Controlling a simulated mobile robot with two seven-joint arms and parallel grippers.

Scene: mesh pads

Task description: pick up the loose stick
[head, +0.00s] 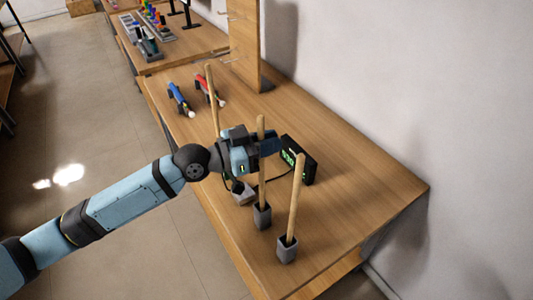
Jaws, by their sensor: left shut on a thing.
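Three light wooden sticks stand near the front of the wooden table. The middle stick (262,183) rises from a small grey holder (262,217). My left gripper (262,147) is shut on this stick partway up, and its lower end still appears to be in the holder. The right stick (296,200) leans slightly in another grey holder (287,250). The left stick (212,100) stands behind my left arm, which hides its lower part. A pale holder (243,195) shows below the gripper. I cannot tell by look which stick is loose. My right gripper is not in view.
A black digital clock (299,160) stands close beyond the gripper. A blue tool (179,98) and a red tool (209,90) lie farther back on the table (345,225). A wooden upright panel (244,45) and white wall bound the far side. The table's right front is clear.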

